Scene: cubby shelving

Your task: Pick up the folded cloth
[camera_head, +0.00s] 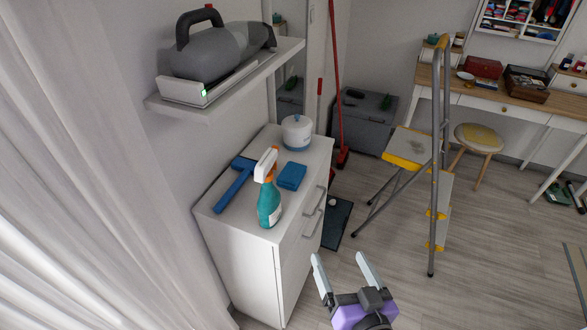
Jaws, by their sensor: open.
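The folded cloth is most likely the small blue flat block (292,175) lying on top of the white cabinet (252,262), near its right edge. My gripper (343,262) is in front of and to the right of the cabinet, at the lower middle of the view. Its two pale fingers are spread apart with nothing between them. It is apart from the cloth, lower in the picture and nearer to the camera.
A teal spray bottle (269,200) stands left of the cloth. A blue squeegee-like tool (236,183) lies further left, and a white canister (296,132) stands behind. A shelf (225,85) with a grey handheld vacuum (215,52) overhangs the left. A stepladder (437,150) stands to the right.

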